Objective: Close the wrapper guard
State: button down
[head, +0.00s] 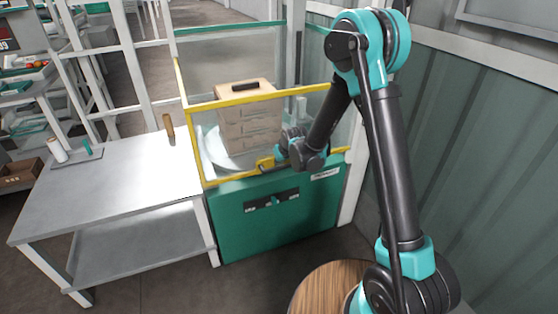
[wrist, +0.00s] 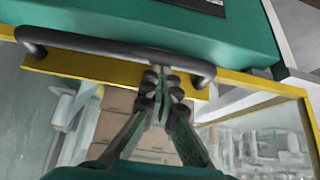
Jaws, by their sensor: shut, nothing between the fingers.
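The wrapper guard (head: 232,179) is a clear panel in a yellow frame on the front of the green wrapper, with a stack of brown cartons (head: 248,120) behind it. Its lower yellow rail (wrist: 85,67) crosses the wrist view and carries a dark bar handle (wrist: 110,48). My gripper (wrist: 162,73) is shut and empty, with its fingertips at the handle near its right part in that view. I cannot tell whether they touch it. In the head view my gripper (head: 270,163) is at the lower rail, and the handle is mostly hidden there.
The wrapper's green base (head: 275,225) has a dark control strip (head: 271,200). A steel table (head: 110,185) stands close on the left, with a white roll (head: 57,150) on it. A round wooden top (head: 325,285) is at the front. A ribbed wall (head: 480,150) bounds the right.

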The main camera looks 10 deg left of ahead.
jog(key=shift+s+d+f, duration=0.15)
jog(key=shift+s, duration=0.05)
jog(key=shift+w+r, duration=0.1)
jog(key=shift+r, duration=0.2)
jog(key=r, duration=0.4)
jog(key=shift+w+a+r, duration=0.15)
jog(key=shift+a+r, duration=0.05)
jog(key=v, duration=0.7)
jog(key=s+d+r+m+h, duration=0.1)
jog(key=s+d, duration=0.2)
jog(key=d, duration=0.3)
jog(key=s+d+r+m, duration=0.1)
jog(key=s+d+r, duration=0.15)
jog(key=d, duration=0.35)
jog(key=s+d+f+m+h, duration=0.1)
jog(key=s+d+f+m, duration=0.1)
jog(key=s+d, duration=0.7)
jog(key=s+d+f+m+g+h, duration=0.1)
jog(key=s+d+f, duration=0.3)
jog(key=s+d, duration=0.6)
jog(key=shift+s+d+m+g+h, duration=0.3)
jog(key=shift+s+m, duration=0.4)
jog(key=shift+s, duration=0.25)
jog(key=shift+r, duration=0.1)
